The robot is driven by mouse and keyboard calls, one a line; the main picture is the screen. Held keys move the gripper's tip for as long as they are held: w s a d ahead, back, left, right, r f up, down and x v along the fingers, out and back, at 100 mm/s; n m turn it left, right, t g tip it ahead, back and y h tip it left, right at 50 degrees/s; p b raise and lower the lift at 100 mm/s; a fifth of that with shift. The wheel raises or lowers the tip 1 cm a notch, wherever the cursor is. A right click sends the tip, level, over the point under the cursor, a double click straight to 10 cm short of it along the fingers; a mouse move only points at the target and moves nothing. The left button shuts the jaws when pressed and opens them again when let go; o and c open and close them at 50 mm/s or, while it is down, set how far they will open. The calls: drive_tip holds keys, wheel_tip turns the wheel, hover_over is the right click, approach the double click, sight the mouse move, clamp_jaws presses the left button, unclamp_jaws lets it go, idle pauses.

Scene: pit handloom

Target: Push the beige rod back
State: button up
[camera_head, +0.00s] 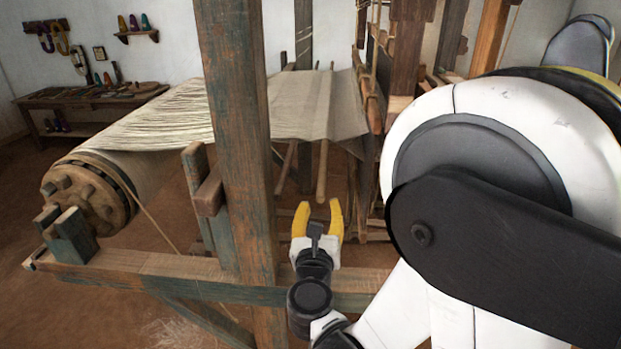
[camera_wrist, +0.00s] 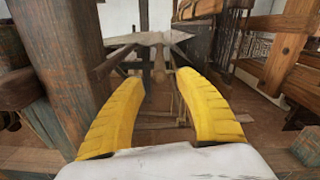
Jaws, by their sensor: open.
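A beige rod (camera_head: 322,175) hangs out below the cloth's near edge in the head view; its upper part is hidden by the cloth. In the wrist view what looks like the same rod (camera_wrist: 159,70) points almost end-on at the camera, between my fingertips and beyond them. My gripper (camera_head: 319,212) has yellow fingers, spread and empty, pointing toward the rod from the near side. It also shows in the wrist view (camera_wrist: 161,79). I cannot tell the exact gap, but no contact is visible.
A weathered wooden post (camera_head: 236,130) stands close left of my gripper. A horizontal beam (camera_head: 180,275) runs below it. A darker rod (camera_head: 286,167) is left of the beige one. The cloth (camera_head: 305,105) stretches above, and a cloth roller (camera_head: 90,195) is far left.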

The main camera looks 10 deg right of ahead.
sight(322, 188)
drive_tip(key=b+x, duration=0.1)
drive_tip(key=x, duration=0.7)
drive_tip(key=shift+w+b, duration=0.2)
drive_tip(key=shift+b, duration=0.2)
